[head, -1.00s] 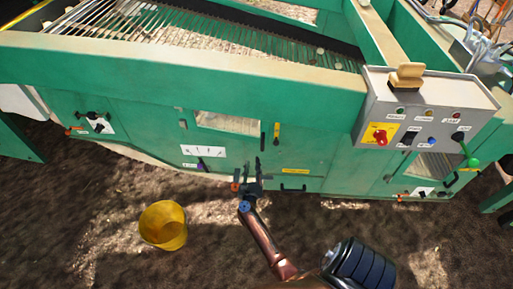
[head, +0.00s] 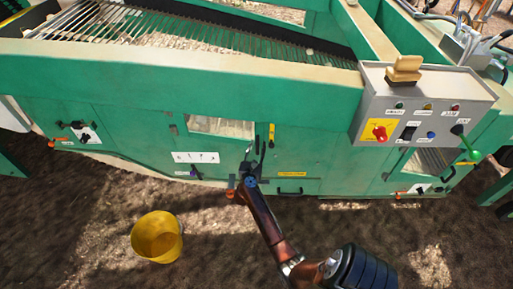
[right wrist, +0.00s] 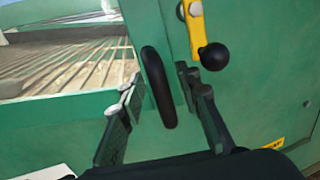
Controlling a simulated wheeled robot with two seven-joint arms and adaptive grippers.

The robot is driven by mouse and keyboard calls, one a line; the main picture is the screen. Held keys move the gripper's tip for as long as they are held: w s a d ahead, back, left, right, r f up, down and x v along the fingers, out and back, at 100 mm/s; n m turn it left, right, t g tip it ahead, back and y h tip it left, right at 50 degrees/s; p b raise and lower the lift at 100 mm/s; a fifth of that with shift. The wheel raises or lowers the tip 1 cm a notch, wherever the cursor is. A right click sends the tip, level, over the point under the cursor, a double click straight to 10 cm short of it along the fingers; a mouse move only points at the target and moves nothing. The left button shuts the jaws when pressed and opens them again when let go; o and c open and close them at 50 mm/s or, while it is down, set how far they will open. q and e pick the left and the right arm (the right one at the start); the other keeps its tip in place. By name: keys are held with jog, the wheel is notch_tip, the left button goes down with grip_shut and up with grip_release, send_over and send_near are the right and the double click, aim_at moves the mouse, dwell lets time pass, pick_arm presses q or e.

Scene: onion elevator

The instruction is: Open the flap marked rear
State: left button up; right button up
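The green machine's side (head: 330,165) has several panels with small labels. I cannot read which one is marked rear. The middle panel (head: 150,143) has a window and a white label. At its right edge is an upright black handle (right wrist: 158,87). A yellow latch with a black knob (right wrist: 212,57) sits just right of that handle, and it also shows in the head view (head: 271,133). My right gripper (head: 254,155) is open at the handle. In the right wrist view its fingers (right wrist: 160,95) stand on either side of the handle, apart from it. My left gripper is out of view.
A grey control box (head: 425,105) with a red switch juts out at the right. A yellow bucket (head: 157,237) stands on the soil at the lower left. Black horizontal handles (head: 289,191) and a green-knobbed lever (head: 468,148) stick out from the machine. Bare soil lies in front.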

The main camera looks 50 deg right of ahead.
jog(key=shift+c, duration=0.7)
grip_shut()
